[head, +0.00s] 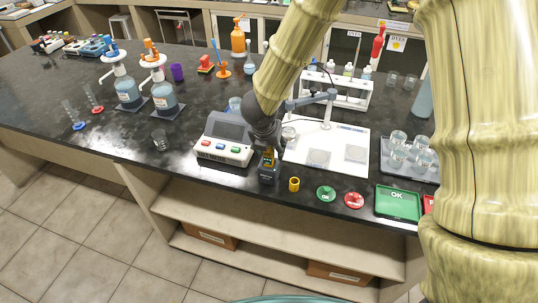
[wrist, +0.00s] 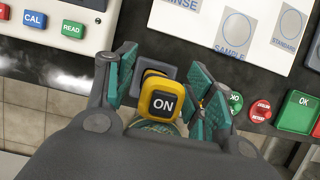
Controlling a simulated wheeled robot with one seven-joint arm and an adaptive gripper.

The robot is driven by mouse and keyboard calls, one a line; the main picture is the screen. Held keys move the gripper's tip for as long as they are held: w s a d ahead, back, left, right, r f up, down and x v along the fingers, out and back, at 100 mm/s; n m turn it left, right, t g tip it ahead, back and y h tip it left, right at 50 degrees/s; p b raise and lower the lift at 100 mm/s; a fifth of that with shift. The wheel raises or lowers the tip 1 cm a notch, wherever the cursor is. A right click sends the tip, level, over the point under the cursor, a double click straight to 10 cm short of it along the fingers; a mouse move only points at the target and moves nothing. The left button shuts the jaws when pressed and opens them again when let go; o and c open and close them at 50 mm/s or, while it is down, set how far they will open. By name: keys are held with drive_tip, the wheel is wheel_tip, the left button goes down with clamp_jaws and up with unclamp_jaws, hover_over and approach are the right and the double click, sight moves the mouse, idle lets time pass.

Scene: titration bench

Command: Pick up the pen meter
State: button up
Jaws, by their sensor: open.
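The pen meter (wrist: 160,103) is yellow with a dark square button marked ON. In the wrist view it is between the teal-padded fingers of my gripper (wrist: 163,82), which are spread apart on either side of it. A dark grey square piece shows just behind it. In the head view the yellow top of the pen meter (head: 268,160) shows at the bench's front edge, above a dark block (head: 268,176) that looks like its holder. My gripper (head: 266,150) is right over it, pointing down. The lower part of the pen meter is hidden.
A white marked mat (head: 325,155) with a probe arm lies behind right. A small yellow cylinder (head: 294,184), green OK disc (head: 326,193), red disc (head: 354,200) and green tray (head: 398,204) line the front edge.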

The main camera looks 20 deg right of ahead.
drive_tip(key=shift+x, duration=0.9)
drive_tip(key=c, duration=1.1)
wheel_tip(320, 180, up, 28)
drive_tip(key=b, duration=0.3)
